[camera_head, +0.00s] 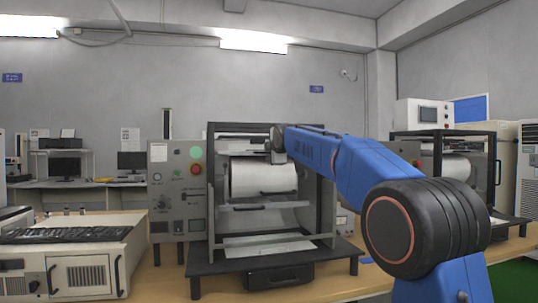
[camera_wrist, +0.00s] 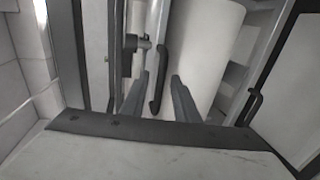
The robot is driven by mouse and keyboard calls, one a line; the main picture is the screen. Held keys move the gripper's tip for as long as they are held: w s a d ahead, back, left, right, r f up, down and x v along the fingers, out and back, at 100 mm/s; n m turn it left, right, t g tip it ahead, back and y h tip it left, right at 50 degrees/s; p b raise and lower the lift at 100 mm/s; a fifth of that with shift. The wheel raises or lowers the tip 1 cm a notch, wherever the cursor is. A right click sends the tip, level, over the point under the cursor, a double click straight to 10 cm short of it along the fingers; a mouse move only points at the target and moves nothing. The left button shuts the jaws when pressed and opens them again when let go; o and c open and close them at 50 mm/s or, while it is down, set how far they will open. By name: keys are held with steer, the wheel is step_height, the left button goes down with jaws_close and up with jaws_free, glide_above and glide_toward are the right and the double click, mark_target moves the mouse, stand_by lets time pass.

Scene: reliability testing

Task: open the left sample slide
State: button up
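The test machine (camera_head: 208,222) in the middle of the head view holds a white roller (camera_head: 252,180). Dark handles show on it: one on the roller's front (camera_head: 279,192) and one on the bar below (camera_head: 284,207). I cannot tell for sure which part is the left sample slide. My gripper (camera_head: 277,152) is at the machine's upper opening, partly hidden by my blue arm. In the wrist view my gripper (camera_wrist: 159,82) has its two fingers apart, with a black handle (camera_wrist: 163,62) between them in the picture. Contact with it cannot be told. The white roller (camera_wrist: 208,45) lies behind.
A control panel (camera_head: 178,190) with red and green buttons stands left of the machine. A second machine (camera_head: 462,150) stands at the right. Another black handle (camera_wrist: 254,106) is right of my fingers.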

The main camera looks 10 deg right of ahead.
steer(key=shift+w, duration=0.15)
steer(key=shift+f, duration=0.1)
jaws_close()
steer(key=f+v, duration=0.2)
steer(key=v, duration=1.1)
steer(key=s+f+v, duration=0.1)
steer(key=f+v, duration=0.2)
steer(key=v, duration=1.1)
steer(key=shift+s+f, duration=0.35)
steer(key=shift+f, duration=0.15)
jaws_free()
steer(key=shift+r, duration=0.25)
steer(key=v, duration=1.7)
steer(key=shift+s, duration=0.2)
